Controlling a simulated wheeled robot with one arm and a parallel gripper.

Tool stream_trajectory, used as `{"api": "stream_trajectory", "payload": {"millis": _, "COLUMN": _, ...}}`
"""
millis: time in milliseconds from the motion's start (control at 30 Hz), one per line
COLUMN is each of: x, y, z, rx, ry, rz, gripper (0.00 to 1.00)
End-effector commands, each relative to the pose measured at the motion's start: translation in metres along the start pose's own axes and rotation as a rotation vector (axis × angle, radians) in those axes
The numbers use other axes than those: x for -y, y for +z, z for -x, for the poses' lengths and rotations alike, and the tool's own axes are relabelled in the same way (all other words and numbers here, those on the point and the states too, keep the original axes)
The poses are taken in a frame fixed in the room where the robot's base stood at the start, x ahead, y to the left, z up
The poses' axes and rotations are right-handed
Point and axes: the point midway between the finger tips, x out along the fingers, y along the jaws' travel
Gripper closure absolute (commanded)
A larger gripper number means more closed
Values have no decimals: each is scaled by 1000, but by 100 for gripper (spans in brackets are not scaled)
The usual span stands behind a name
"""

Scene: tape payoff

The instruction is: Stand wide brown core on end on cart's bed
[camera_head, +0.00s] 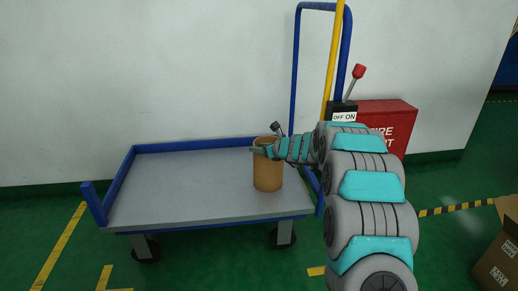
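The wide brown core (268,174) is upright, on or just over the right part of the cart's grey bed (185,186); I cannot tell whether its base touches. My gripper (261,149) is at the core's top rim, reaching in from the right. Its fingers are small and partly hidden, so I cannot tell whether they are shut on the rim. My arm covers part of the cart's right side.
The cart has a blue frame and a tall blue handle (296,70) at its right end. A yellow pole (334,55), a red-knobbed lever (358,72) and a red fire box (392,118) stand behind my arm. A cardboard box (497,262) is at lower right. The bed's left and middle are clear.

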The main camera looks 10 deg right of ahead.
Motion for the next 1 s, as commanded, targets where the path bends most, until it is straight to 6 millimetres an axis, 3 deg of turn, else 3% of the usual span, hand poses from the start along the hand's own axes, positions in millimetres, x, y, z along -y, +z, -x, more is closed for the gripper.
{"api": "stream_trajectory", "payload": {"millis": 167, "x": 1, "y": 3, "z": 20, "rx": 3, "ry": -2, "rz": 0, "gripper": 60}}
{"api": "stream_trajectory", "payload": {"millis": 633, "x": 1, "y": 1, "z": 103, "rx": 2, "ry": -1, "rz": -2, "gripper": 60}}
{"api": "stream_trajectory", "payload": {"millis": 800, "x": 1, "y": 2, "z": 117, "rx": 2, "ry": -1, "rz": 1, "gripper": 60}}
{"api": "stream_trajectory", "payload": {"millis": 1000, "x": 1, "y": 0, "z": 120, "rx": 1, "ry": -1, "rz": 1, "gripper": 60}}
